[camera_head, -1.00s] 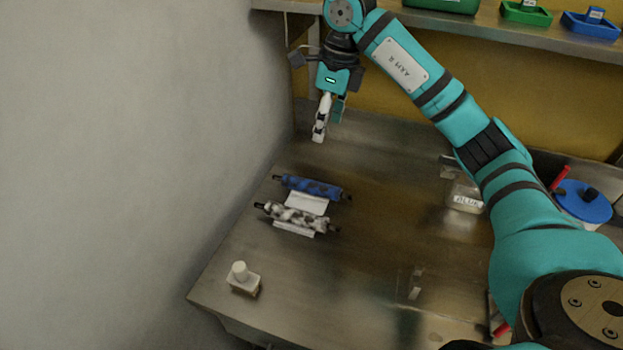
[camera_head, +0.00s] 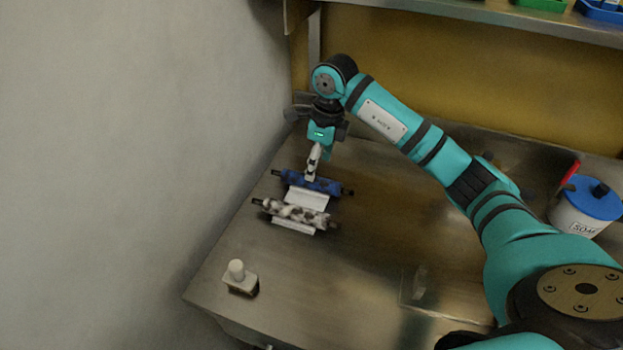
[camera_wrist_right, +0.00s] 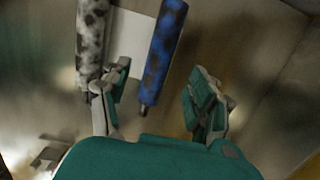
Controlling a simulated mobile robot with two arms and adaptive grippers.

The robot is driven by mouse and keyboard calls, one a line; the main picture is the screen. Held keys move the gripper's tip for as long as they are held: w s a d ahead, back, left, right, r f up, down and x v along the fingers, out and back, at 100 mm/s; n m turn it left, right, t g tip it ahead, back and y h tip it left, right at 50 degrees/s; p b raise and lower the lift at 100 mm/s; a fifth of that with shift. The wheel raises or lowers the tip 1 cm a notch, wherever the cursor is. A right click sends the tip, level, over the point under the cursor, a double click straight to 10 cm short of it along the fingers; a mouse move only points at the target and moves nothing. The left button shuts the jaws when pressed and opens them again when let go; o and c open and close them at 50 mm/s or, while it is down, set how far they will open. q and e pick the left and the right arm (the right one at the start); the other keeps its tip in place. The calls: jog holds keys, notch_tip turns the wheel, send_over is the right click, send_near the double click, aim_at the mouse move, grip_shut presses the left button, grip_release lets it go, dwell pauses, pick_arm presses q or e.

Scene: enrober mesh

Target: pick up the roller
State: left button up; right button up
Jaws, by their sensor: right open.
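Two rollers lie side by side on white holders on the steel bench. The blue roller (camera_head: 325,186) is farther back, and the mottled grey-and-white roller (camera_head: 290,213) is nearer. My right gripper (camera_head: 313,172) is over the blue roller in the head view and hides part of it. In the right wrist view, the open right gripper (camera_wrist_right: 158,100) has the end of the blue roller (camera_wrist_right: 161,58) between its fingers, nearer the middle. The grey-and-white roller (camera_wrist_right: 91,40) shows beyond the left finger. I cannot tell how high the fingers are above the roller. My left gripper is not in view.
A small white-topped block (camera_head: 240,277) stands near the bench's front left. A white tub with a blue lid (camera_head: 588,199) stands at the right. A wall (camera_head: 120,150) bounds the left side, and a shelf (camera_head: 470,12) runs above the back.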

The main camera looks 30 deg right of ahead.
aim_at(332, 188)
jog(key=shift+f, duration=0.5)
jog(key=f, duration=0.1)
jog(key=f+p, duration=0.1)
jog(key=f, duration=0.2)
jog(key=shift+w+a+f+p, duration=0.2)
jog(key=shift+w+a+p, duration=0.1)
jog(key=shift+a+p, duration=0.1)
jog(key=shift+f, duration=0.25)
grip_shut()
